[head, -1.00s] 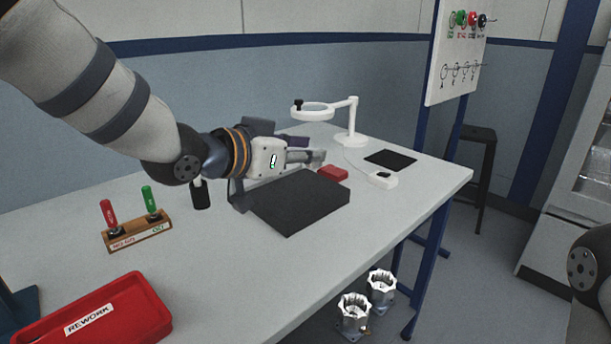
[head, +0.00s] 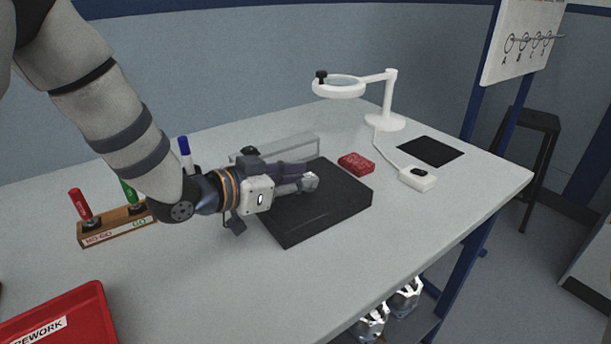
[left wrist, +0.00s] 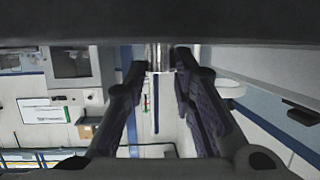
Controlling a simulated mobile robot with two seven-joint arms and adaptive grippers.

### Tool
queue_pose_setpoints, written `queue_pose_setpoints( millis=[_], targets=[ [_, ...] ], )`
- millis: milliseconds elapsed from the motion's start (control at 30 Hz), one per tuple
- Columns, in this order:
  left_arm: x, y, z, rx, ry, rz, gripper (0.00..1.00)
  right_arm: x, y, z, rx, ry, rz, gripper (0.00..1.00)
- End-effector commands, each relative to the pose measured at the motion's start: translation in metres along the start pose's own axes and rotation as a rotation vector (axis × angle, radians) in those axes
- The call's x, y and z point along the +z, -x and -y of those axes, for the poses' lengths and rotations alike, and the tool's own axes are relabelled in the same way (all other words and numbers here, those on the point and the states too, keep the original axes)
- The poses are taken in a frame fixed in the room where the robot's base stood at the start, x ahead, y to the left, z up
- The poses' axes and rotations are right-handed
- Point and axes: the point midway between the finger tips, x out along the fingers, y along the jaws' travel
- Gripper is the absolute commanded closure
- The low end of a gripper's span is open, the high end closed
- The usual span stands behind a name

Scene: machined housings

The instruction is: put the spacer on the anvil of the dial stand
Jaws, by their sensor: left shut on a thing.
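My left gripper (head: 308,182) reaches in from the left, above the dark plate (head: 335,205) on the bench. It is shut on a small silvery piece, likely the spacer (left wrist: 158,57), which shows between the fingertips in the left wrist view. In the head view, the same pale, shiny piece (head: 313,179) shows at the fingertips; its exact shape is too small to tell. I cannot make out the dial stand or its anvil in either view now. My right gripper is not in view.
A grey box (head: 298,148) stands behind the gripper. A red block (head: 356,163), white magnifier lamp (head: 384,122), black mat (head: 430,151) and white switch box (head: 418,179) lie to the right. A gauge holder (head: 118,227) and red rework tray (head: 80,315) are at left. The bench front is clear.

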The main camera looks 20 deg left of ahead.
Motion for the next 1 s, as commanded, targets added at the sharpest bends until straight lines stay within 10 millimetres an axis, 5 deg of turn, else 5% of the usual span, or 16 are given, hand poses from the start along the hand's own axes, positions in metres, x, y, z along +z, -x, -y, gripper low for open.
queue_pose_setpoints(
  millis=[200,233,333,667,1000],
  targets=[
    [-0.001,0.002,-0.002,0.001,-0.002,0.003,1.00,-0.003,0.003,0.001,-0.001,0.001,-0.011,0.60],
    [0.000,0.002,-0.002,0.001,-0.001,0.003,0.74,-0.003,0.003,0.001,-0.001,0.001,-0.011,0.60],
    [-0.001,0.002,-0.002,0.001,-0.002,0.002,0.56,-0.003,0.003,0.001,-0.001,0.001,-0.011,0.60],
    [-0.006,0.006,-0.001,0.000,-0.004,-0.001,0.56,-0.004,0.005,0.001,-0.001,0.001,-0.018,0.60],
    [-0.006,0.091,-0.001,-0.001,-0.002,-0.003,0.56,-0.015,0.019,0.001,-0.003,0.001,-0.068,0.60]
  ],
)
